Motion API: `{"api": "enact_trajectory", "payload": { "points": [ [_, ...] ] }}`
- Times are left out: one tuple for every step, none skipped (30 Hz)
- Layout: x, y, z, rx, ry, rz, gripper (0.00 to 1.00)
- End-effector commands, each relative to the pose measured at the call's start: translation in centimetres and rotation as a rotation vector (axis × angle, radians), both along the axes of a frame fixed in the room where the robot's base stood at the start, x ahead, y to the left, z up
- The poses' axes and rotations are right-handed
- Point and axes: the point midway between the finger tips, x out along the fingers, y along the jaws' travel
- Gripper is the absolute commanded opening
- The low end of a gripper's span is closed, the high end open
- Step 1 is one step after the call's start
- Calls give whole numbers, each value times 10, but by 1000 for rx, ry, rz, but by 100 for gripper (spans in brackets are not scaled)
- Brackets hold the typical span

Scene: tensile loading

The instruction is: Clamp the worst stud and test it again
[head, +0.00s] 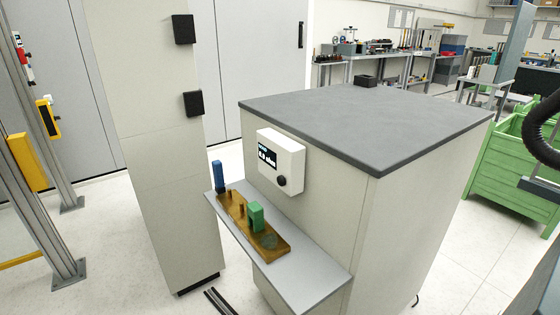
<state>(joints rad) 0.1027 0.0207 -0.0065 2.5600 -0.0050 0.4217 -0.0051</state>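A brown wooden-looking board (276,251) lies on a narrow grey shelf (308,283) fixed to a cabinet's side. Small brown studs stand on it, one (229,197) towards the far end and another (240,209) nearer the middle. A green clamp-like block (256,217) stands on the board's nearer half; I cannot tell whether it grips a stud. A blue upright block (218,176) stands at the far left end. A white meter box (281,160) above the shelf has a black knob and a lit display with a reading too small to be sure of. My gripper is not in view.
The cabinet's dark grey top (360,125) is clear except for a small black box (367,81). A tall pale column (150,140) stands close left of the shelf. A green crate (515,170) stands right. Dark bars (220,302) lie on the floor.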

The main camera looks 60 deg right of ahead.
Motion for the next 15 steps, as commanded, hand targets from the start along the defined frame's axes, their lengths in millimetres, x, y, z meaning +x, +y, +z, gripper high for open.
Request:
{"api": "enact_trajectory", "payload": {
  "points": [
    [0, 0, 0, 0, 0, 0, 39],
    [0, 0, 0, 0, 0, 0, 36],
    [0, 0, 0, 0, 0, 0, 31],
    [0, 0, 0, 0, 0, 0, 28],
    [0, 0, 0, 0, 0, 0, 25],
    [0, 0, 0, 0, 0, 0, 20],
    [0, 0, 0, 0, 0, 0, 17],
    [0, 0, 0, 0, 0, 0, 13],
    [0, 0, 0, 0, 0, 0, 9],
    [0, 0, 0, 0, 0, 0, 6],
    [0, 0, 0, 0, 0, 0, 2],
    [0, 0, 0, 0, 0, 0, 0],
    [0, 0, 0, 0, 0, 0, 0],
    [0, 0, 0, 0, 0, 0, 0],
    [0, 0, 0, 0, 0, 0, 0]
  ]
}}
